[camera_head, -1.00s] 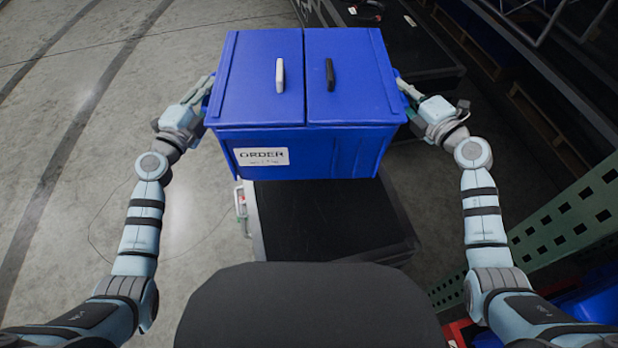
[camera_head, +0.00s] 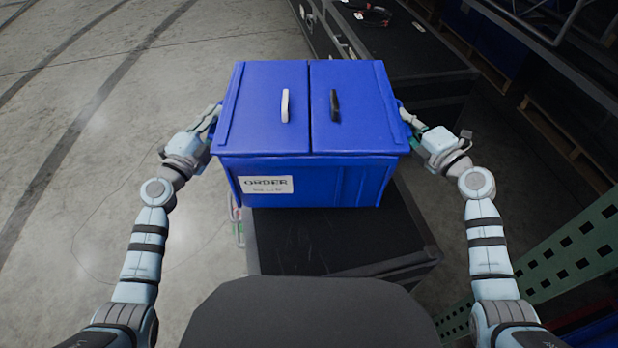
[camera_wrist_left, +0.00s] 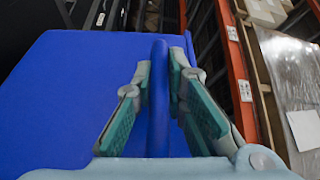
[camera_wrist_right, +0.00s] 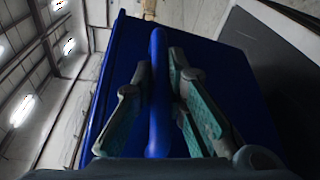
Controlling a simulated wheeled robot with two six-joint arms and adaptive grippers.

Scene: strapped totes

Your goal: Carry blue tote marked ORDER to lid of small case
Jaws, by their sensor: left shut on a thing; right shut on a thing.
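The blue tote marked ORDER (camera_head: 350,178) is level, its two lid flaps closed, one with a white handle and one with a black handle. My left gripper (camera_head: 212,120) is shut on the tote's left side handle; the handle's blue bar (camera_wrist_left: 158,100) stands between the fingers in the left wrist view. My right gripper (camera_head: 407,118) is shut on the right side handle, whose bar (camera_wrist_right: 159,95) shows in the right wrist view. A black case (camera_head: 320,248) with a flat lid lies below the tote, which hides its far part. I cannot tell whether they touch.
A larger black case (camera_head: 425,60) stands behind, with a red and black item (camera_head: 368,14) on top. A green perforated rack beam (camera_head: 565,250) and pallets (camera_head: 555,135) are at the right. Open concrete floor (camera_head: 100,150) is at the left.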

